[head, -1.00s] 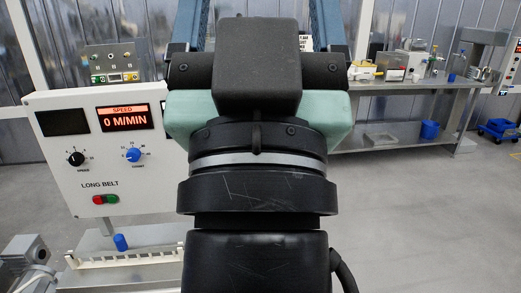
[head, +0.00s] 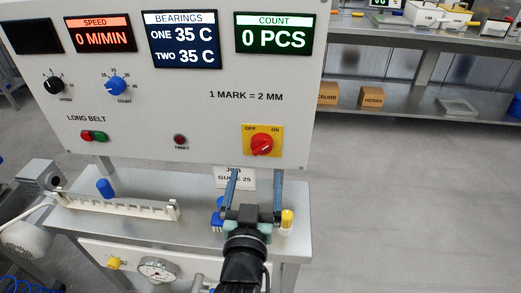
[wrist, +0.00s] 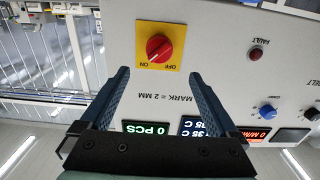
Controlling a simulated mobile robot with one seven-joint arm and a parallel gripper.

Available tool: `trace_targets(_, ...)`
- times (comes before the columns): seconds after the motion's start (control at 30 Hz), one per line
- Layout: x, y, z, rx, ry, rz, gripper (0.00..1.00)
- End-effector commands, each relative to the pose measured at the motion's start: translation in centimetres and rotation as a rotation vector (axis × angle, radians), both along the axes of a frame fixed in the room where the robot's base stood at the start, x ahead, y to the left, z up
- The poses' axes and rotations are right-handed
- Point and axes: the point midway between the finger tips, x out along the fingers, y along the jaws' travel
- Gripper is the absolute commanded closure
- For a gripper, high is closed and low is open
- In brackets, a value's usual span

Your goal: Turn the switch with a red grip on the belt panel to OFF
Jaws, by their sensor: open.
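The switch with a red grip (head: 262,144) sits on a yellow plate (head: 276,131) at the lower right of the white belt panel (head: 205,117). OFF is printed at the plate's upper left and ON at its upper right. The grip looks tilted towards ON. In the wrist view, which is upside down, the red grip (wrist: 159,47) shows beyond the fingertips. My gripper (head: 256,174) is open and empty, below the switch in the head view. Its two blue fingers also show apart in the wrist view (wrist: 158,76), not touching the grip.
The panel also has a black speed knob (head: 54,85), a blue count knob (head: 116,86), green and red buttons (head: 94,136) and a fault lamp (head: 180,140). A metal bench (head: 180,224) with a yellow-capped bottle (head: 287,220) lies below. The floor at right is clear.

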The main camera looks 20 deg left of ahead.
Motion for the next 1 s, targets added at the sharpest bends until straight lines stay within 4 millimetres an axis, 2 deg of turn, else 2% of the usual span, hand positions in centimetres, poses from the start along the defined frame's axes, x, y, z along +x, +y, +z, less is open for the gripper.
trace_targets(0.3, 5.7, 1.6, 0.2, 0.001, -0.002, 0.0, 0.04)
trace_targets(0.5, 8.2, 2.3, 0.1, 0.001, -0.001, -0.001, 0.04)
trace_targets(0.7, 9.3, 2.6, 0.1, 0.001, -0.001, -0.001, 0.04)
trace_targets(1.0, 9.4, 2.6, 0.1, 0.001, 0.0, -0.001, 0.06)
